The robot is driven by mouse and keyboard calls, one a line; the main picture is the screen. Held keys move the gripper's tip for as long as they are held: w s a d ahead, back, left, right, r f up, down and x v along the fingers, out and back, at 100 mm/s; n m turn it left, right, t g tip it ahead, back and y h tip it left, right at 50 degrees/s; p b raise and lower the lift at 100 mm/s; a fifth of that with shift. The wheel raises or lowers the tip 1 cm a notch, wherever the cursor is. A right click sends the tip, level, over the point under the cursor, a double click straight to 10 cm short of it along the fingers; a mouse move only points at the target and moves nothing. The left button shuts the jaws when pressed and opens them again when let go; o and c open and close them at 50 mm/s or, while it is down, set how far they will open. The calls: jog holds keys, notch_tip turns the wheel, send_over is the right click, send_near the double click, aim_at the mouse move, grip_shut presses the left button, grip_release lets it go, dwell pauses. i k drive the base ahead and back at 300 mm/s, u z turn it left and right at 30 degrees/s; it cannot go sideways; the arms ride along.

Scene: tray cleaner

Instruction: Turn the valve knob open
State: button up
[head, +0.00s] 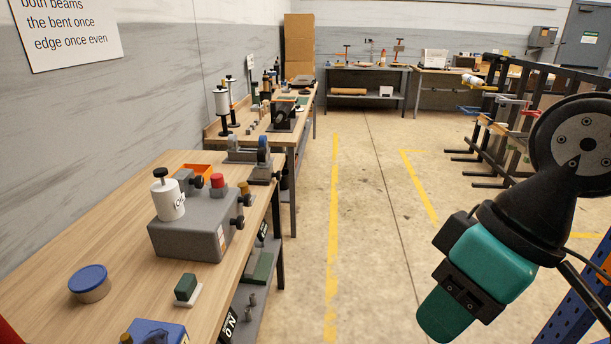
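A grey box-shaped unit (195,232) stands on the wooden bench at left. A white cylinder (168,202) with a black knob (160,174) on top stands upright at its left. Black knobs (237,222) stick out from its right side. Which knob is the valve knob, and how far it is turned, I cannot tell. A red button-like cap (217,181) sits on top. My gripper (470,275), teal and black, is at the right over the floor, well apart from the unit. Its fingertips cannot be made out clearly. Nothing is visibly held.
On the bench (125,235) are a blue-lidded tub (90,283), a green block (186,288), a blue box (155,332) and an orange tray (197,170). More benches with tools run along the wall. A black rack (510,125) stands at right. The middle floor is clear.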

aim_at(197, 181)
jog(key=u, duration=0.8)
jog(key=k, duration=0.1)
jog(key=z, duration=1.2)
jog(key=i, duration=1.25)
jog(key=u, duration=1.5)
jog(key=i, duration=0.85)
jog(key=u, duration=0.95)
